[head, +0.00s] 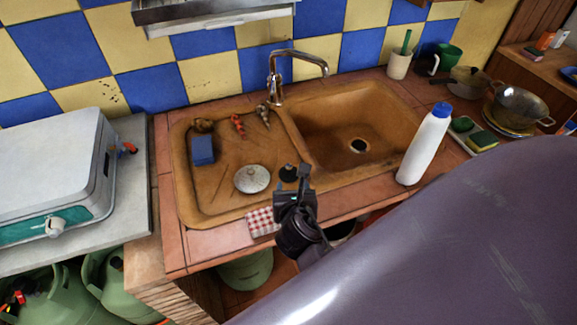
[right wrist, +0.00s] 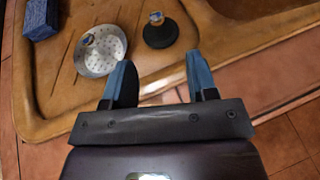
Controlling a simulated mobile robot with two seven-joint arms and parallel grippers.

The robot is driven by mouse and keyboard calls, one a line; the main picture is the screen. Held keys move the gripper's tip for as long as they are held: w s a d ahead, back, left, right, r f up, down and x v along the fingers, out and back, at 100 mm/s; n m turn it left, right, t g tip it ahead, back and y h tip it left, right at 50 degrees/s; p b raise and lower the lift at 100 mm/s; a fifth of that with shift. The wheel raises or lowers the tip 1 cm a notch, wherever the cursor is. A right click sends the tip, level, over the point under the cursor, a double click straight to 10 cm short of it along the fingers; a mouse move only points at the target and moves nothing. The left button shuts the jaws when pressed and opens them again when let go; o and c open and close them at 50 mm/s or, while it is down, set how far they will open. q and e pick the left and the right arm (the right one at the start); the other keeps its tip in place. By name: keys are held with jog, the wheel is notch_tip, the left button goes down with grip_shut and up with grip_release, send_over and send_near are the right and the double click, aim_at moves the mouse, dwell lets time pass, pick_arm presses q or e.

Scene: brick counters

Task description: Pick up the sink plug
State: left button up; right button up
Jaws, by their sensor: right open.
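The sink plug, a black round stopper with a small knob (head: 289,172), lies on the drainboard of the brown sink (head: 225,208), just right of a silver perforated strainer disc (head: 252,179). In the right wrist view the plug (right wrist: 160,35) stands ahead of my right gripper, roughly between the lines of its two blue fingers. My right gripper (right wrist: 158,75) is open and empty, apart from the plug. In the head view it is at the front edge of the sink (head: 297,190), close to the plug. My left gripper is not in view.
A blue sponge (head: 203,150) and small red and brown items lie on the drainboard. A chrome tap (head: 275,78) stands behind the basin. A white bottle with a blue cap (head: 425,145) stands to the right. A checked cloth (head: 262,221) lies at the front edge.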

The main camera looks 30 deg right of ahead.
aim_at(289, 169)
jog(key=x, duration=0.9)
jog(key=shift+w+f+b, duration=0.15)
jog(key=shift+w+b, duration=0.25)
grip_shut()
